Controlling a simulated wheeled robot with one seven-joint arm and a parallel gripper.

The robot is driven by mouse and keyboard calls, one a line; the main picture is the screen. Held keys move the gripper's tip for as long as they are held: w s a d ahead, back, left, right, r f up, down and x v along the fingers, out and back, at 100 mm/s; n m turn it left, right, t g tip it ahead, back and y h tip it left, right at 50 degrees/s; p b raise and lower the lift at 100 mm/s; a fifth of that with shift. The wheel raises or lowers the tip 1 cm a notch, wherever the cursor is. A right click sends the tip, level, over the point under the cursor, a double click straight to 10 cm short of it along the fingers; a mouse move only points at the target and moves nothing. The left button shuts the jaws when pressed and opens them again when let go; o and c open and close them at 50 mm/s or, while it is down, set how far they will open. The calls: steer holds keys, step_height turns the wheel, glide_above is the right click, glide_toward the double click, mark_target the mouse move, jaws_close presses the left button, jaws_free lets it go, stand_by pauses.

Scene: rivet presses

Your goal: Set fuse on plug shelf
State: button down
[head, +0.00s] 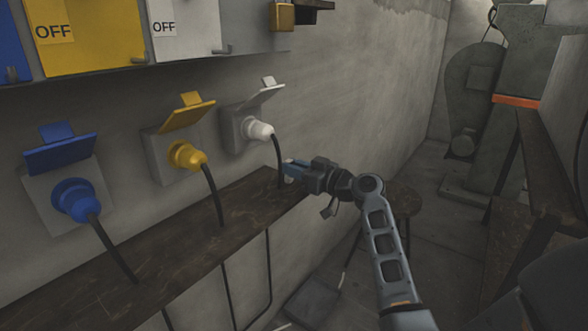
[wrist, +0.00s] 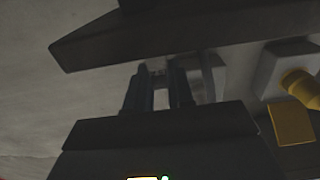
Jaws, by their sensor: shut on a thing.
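The plug shelf (head: 185,226) is a dark, worn board running along the wall below three plugs. My gripper (head: 290,171) is at its far right end, close to the board and near the white plug's cable. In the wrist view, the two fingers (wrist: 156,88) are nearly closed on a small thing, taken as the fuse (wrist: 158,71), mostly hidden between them. The fuse cannot be made out in the head view. The shelf shows as a dark slab (wrist: 150,35) at the top of the wrist view. Contact between fuse and shelf cannot be told.
A blue plug (head: 75,198), a yellow plug (head: 186,156) and a white plug (head: 259,129) sit in wall sockets, their cables hanging across the shelf. Switch boxes marked OFF (head: 92,38) hang above. A large grey press (head: 490,100) stands at the back right.

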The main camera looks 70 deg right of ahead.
steer(key=shift+f, duration=0.1)
steer(key=c, duration=1)
jaws_free()
